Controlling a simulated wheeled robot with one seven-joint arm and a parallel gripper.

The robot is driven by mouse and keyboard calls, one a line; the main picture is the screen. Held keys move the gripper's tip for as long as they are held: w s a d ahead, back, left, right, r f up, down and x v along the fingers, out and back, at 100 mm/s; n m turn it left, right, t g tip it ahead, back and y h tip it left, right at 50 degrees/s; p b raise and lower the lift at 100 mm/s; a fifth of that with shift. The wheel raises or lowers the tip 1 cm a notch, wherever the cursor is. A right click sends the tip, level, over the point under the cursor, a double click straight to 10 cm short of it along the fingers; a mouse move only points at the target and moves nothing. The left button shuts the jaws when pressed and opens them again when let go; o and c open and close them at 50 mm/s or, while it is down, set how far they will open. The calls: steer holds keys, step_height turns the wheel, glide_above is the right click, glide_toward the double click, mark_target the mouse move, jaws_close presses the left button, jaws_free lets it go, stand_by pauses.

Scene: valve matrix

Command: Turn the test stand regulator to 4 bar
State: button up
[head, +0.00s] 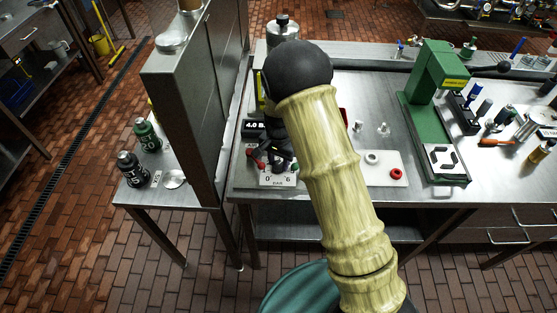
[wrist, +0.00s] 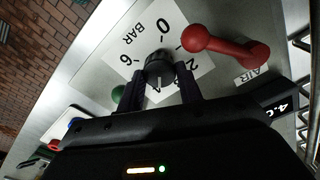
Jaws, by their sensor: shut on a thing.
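The test stand regulator is a black knob (wrist: 160,64) on a white scale plate (wrist: 140,35) marked 0, 2, 6 and BAR in the wrist view. My gripper (wrist: 160,80) has one dark finger on each side of the knob and is shut on it. A light pointer line shows on the knob between the fingers; the scale marks behind them are partly hidden. In the head view the plate (head: 279,181) shows below my gripper (head: 283,163), and the knob is hidden. The small black display (head: 253,129) reads 4.0; it is cut off in the wrist view (wrist: 285,107).
A red lever (wrist: 228,44) stands close beside the knob, near an AIR label (wrist: 252,75). A tall metal cabinet (head: 197,100) rises just left of the stand. A green press (head: 440,85) and a white board (head: 388,170) with fittings are to the right.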

mark_target(279, 164)
steer(key=shift+w+r+m, duration=0.1)
steer(key=shift+w+m, duration=0.05)
steer(key=shift+m, duration=0.35)
steer(key=o, duration=0.7)
step_height(279, 164, up, 17)
steer(key=shift+r+b, duration=0.2)
steer(key=shift+b, duration=1)
